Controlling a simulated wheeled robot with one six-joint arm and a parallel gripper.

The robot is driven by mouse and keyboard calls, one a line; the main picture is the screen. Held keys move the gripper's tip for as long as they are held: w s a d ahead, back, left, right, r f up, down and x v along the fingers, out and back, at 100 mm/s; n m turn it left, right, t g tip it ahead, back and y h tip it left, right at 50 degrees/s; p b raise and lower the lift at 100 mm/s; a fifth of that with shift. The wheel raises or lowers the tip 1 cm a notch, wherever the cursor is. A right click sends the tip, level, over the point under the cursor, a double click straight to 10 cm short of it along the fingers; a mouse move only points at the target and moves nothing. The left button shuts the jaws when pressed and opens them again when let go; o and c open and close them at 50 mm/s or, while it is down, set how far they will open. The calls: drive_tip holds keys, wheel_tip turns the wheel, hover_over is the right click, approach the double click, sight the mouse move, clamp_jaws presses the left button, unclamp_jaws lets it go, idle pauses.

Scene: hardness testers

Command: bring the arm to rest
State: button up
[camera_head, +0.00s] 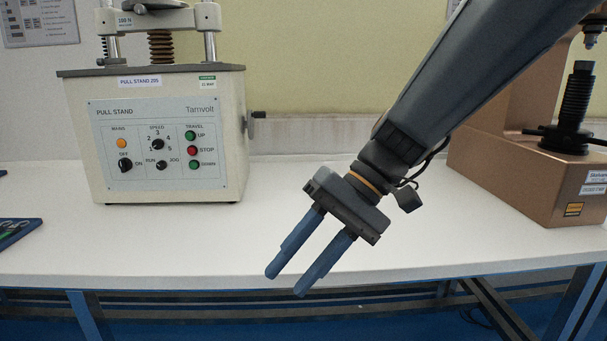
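My gripper (287,284) hangs in front of the white bench, at the end of my arm, which comes in from the upper right. Its two blue fingers point down and to the left. The fingers are apart with nothing between them. The gripper appears near the bench's front edge; its exact height above the bench I cannot tell.
A pull stand (165,150) with knobs and buttons stands on the white bench (160,245) at left. A bronze-coloured tester (515,180) stands at right, partly behind my arm. A dark board (15,232) lies at the left edge. The bench middle is clear.

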drive_tip(key=s+d+f+t+h, duration=0.3)
drive_tip(key=s+d+f+h, duration=0.35)
drive_tip(key=d, duration=0.35)
drive_tip(key=d+r+m+h+p, duration=0.1)
drive_tip(key=d+r+p, duration=0.8)
drive_tip(key=p, duration=0.9)
drive_tip(key=shift+w+d+m+t, duration=0.3)
drive_tip(key=shift+w+d+m, duration=0.05)
drive_tip(key=shift+d+m, duration=0.35)
drive_tip(key=shift+a+h, duration=0.15)
drive_tip(key=shift+h, duration=0.1)
drive_tip(key=shift+c, duration=0.5)
